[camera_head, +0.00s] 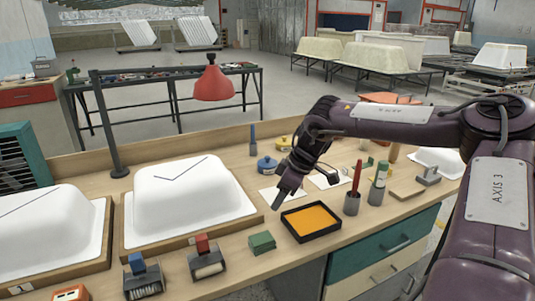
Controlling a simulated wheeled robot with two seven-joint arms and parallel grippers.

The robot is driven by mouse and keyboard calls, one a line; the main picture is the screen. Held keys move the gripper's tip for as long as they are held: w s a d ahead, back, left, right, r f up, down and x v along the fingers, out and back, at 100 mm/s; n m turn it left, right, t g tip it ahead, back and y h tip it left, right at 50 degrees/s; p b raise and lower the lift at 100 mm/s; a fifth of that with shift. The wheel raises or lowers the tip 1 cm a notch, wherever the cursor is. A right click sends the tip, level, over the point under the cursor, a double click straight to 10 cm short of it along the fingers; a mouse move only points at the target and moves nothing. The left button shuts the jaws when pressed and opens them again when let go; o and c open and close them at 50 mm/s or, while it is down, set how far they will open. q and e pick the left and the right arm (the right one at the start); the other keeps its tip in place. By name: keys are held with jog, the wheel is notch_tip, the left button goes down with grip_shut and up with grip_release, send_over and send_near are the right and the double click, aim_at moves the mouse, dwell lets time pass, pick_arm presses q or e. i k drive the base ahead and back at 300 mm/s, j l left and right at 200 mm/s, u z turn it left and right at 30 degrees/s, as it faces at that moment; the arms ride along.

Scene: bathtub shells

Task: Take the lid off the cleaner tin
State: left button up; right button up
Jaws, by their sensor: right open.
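Two low round tins stand toward the back of the workbench: a blue tin (267,165) and, behind it to the right, a yellow tin (284,143). Both seem to have their lids on. I cannot read a label, so I cannot tell which is the cleaner tin. My right gripper (277,203) points down over the bench, in front of the blue tin and just left of a black tray. It is apart from both tins. Its fingertips are small and dark, and it appears to hold nothing. My left gripper is not in view.
The black tray (312,235) has an orange inside. A cup with red-handled tools (352,203) and a green-and-white bottle (378,185) stand right of it. White tub shells (188,200) fill the left, below a red lamp (213,84).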

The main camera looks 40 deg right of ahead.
aim_at(266, 162)
jog(key=i+l, duration=0.6)
jog(key=l, duration=0.25)
jog(key=i+l, duration=0.3)
jog(key=l, duration=0.1)
